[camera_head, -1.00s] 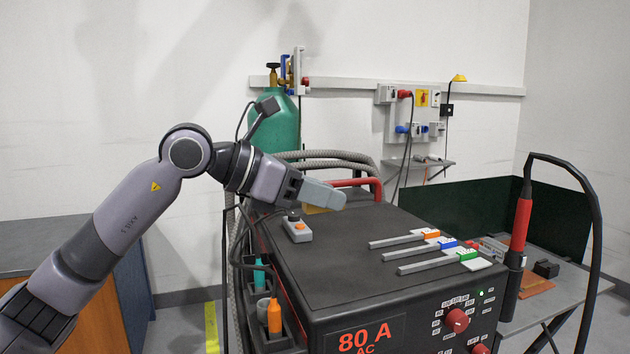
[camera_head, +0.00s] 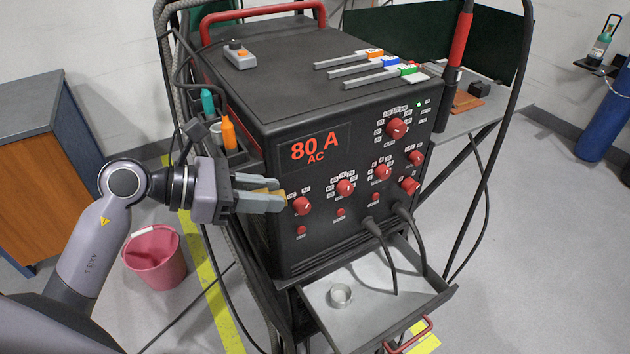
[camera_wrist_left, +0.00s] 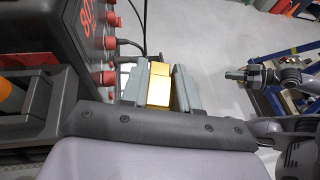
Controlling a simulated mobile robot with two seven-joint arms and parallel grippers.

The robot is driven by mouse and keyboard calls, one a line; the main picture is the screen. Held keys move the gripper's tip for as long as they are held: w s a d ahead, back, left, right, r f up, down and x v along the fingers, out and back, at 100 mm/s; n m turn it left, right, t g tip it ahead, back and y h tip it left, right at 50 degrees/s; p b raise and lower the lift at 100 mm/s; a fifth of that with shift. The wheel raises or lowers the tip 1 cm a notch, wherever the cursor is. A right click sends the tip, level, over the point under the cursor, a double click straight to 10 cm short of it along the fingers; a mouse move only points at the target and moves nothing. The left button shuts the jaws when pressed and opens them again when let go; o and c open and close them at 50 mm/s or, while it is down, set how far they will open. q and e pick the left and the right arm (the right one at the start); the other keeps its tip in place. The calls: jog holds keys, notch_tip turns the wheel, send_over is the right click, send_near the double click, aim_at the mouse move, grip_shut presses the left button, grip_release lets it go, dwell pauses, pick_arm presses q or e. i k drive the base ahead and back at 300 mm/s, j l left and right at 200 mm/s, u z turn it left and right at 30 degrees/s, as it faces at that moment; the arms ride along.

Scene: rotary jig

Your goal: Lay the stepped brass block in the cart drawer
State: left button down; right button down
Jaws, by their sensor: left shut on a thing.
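My left gripper (camera_head: 262,198) is shut on the stepped brass block (camera_head: 268,192), a yellow-gold piece mostly hidden between the grey fingers in the head view. In the left wrist view the block (camera_wrist_left: 159,84) shows clearly between the fingers, with a step across it. The gripper is in the air at the front left of the welder, beside its knobs. The cart drawer (camera_head: 375,306) is pulled out below the welder front, to the right of and lower than the gripper. My right gripper (camera_wrist_left: 238,75) shows small at the right of the left wrist view; its jaws are unclear.
A metal ring (camera_head: 341,295) stands in the drawer's left part; the rest of its floor looks mostly clear. Two black cables (camera_head: 383,248) hang from the welder (camera_head: 300,90) over the drawer. A pink bucket (camera_head: 155,258) stands on the floor at left.

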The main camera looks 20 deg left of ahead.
aim_at(388, 281)
jog(key=l+u, duration=0.1)
jog(key=u, duration=0.55)
jog(key=i+l+u, duration=0.1)
jog(key=l+u, duration=0.2)
jog(key=i+l+u, duration=0.1)
jog(key=l+u, duration=0.6)
jog(key=l, duration=2.1)
jog(key=i, duration=0.05)
